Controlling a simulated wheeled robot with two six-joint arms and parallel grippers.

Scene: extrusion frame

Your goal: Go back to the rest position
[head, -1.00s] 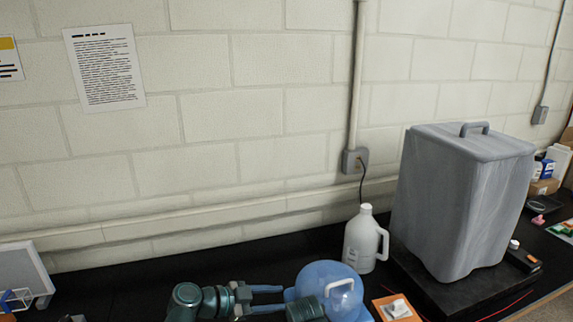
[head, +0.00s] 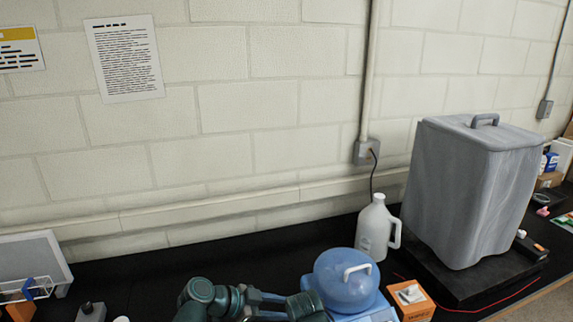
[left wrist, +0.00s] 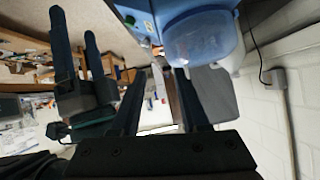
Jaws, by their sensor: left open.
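My left gripper (head: 284,306) shows at the bottom middle of the head view, on a dark green arm from the left. It points right, beside the blue jug (head: 347,280). In the left wrist view its two dark fingers (left wrist: 158,74) stand apart with nothing between them. The blue jug (left wrist: 200,38) shows beyond them at the top. My right gripper (left wrist: 74,24) shows at the left of the wrist view, fingers parted and empty. A dark green part right of the left gripper in the head view is cut off by the lower edge.
A white jug (head: 375,232) stands behind the blue one. A large grey container (head: 470,190) stands on a black base at the right. An orange box (head: 411,299) lies in front. The black bench top (head: 150,279) is mostly clear at the left, with a tilted grey panel (head: 35,262) at the far left.

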